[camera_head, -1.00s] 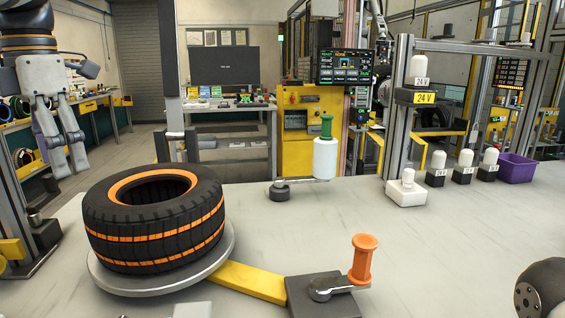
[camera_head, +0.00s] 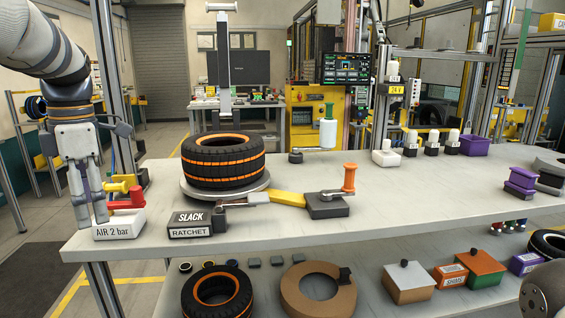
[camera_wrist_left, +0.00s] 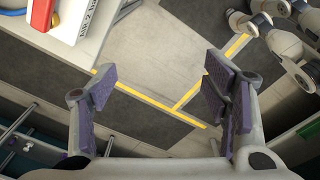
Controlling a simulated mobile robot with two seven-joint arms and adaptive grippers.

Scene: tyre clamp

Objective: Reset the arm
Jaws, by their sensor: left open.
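My left gripper (camera_head: 92,222) hangs fingers-down at the left end of the bench, beside the white AIR 2 bar box (camera_head: 118,228). In the left wrist view the same gripper (camera_wrist_left: 162,85) has its purple-padded fingers spread, with nothing between them and floor beyond. A corner of the box with its red lever (camera_wrist_left: 42,12) shows at upper left there. The black and orange tyre (camera_head: 224,160) lies flat on the round plate (camera_head: 198,194). The plate has a yellow arm (camera_head: 273,198) and an orange handle (camera_head: 349,177).
A SLACK RATCHET box (camera_head: 190,224) stands at the bench's front edge. A white-green bottle (camera_head: 328,132) stands behind. White-capped blocks and a purple bin (camera_head: 474,145) are at back right. The shelf below holds another tyre (camera_head: 215,297), a brown ring and lidded boxes.

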